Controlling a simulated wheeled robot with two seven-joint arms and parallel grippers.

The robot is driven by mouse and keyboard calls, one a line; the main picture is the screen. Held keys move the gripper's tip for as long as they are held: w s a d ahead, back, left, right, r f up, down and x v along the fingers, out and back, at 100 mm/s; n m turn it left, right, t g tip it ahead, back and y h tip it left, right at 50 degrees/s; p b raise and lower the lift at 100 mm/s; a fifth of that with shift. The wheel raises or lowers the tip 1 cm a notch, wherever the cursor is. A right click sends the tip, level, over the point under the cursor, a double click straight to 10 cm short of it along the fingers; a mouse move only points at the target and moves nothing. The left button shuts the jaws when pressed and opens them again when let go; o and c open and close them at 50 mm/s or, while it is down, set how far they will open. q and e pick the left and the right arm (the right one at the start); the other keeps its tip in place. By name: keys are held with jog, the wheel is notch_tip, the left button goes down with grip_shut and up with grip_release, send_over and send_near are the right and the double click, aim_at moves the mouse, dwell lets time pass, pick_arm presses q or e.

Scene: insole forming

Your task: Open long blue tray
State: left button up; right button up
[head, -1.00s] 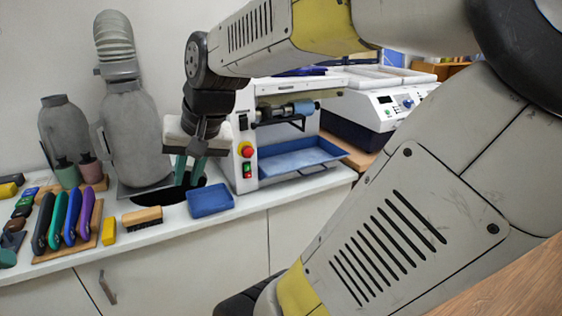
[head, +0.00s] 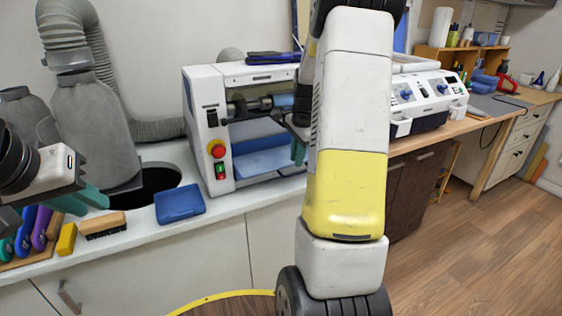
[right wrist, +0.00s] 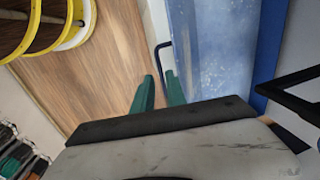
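The long blue tray (head: 262,160) lies inside the white machine (head: 208,130), below its roller. In the right wrist view its speckled blue surface (right wrist: 212,45) fills the upper right. A thin dark blue bracket (right wrist: 160,60) stands at its left edge. My right gripper (head: 298,155) is at the machine's right side, partly hidden behind my arm. Its two green fingers (right wrist: 158,78) are a little apart, with the bracket's lower end close to the gap between them; contact cannot be told. My left gripper (head: 88,195) is at the far left above the counter, with a green finger showing.
A small blue tray (head: 180,203) and a brush (head: 103,225) lie on the white counter, beside a dark round hole (head: 155,185). A grey canister (head: 85,130) stands behind. A white device with blue knobs (head: 425,98) is on the wooden bench. Floor at right is clear.

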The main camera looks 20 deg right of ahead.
jog(key=f, duration=0.3)
jog(key=w+f, duration=0.1)
jog(key=f, duration=0.1)
jog(key=shift+a, duration=0.1)
grip_shut()
dwell(1.3)
